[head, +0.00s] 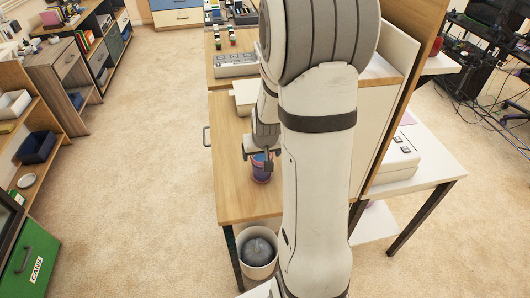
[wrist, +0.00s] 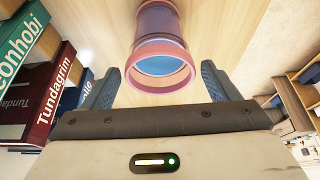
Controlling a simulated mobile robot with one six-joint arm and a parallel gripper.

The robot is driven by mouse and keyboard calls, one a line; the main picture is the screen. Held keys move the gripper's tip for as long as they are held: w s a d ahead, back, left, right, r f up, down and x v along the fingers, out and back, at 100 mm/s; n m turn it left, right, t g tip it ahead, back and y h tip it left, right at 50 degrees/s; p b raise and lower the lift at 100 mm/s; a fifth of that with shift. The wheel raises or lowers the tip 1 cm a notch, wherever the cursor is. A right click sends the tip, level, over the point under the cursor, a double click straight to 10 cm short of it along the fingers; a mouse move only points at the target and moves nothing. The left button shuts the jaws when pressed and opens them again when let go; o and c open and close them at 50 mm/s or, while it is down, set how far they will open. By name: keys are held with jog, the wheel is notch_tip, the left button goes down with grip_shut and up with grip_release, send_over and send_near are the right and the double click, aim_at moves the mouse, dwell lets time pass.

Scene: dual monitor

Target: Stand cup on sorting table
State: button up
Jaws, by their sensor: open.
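A pink-and-blue cup (head: 261,174) stands upright on a wooden tabletop (head: 234,196), near its front end. In the wrist view the cup (wrist: 158,22) shows its round pink rim and blue inside. My gripper (head: 260,157) is at the cup's upper part. In the wrist view my gripper (wrist: 160,76) is open, one finger on each side of the cup's rim, with a gap on both sides. How deep the cup sits between the fingers is hard to tell. My arm hides part of the table. I cannot tell which surface is the sorting table.
Books (wrist: 58,90) stand close to the left finger in the wrist view. A tall wooden panel (head: 407,95) rises right of my arm. A white bin (head: 257,262) is below the table's front end. Open carpet (head: 150,150) lies left.

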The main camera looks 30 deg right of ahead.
jog(key=p+v, duration=0.1)
jog(key=v, duration=1.1)
jog(key=s+a+r+n+g+y, duration=0.1)
jog(key=s+a+r+n, duration=0.2)
jog(key=s+a, duration=0.9)
jog(key=shift+s+r+g, duration=0.4)
jog(key=shift+s+r, duration=0.55)
jog(key=shift+s, duration=0.2)
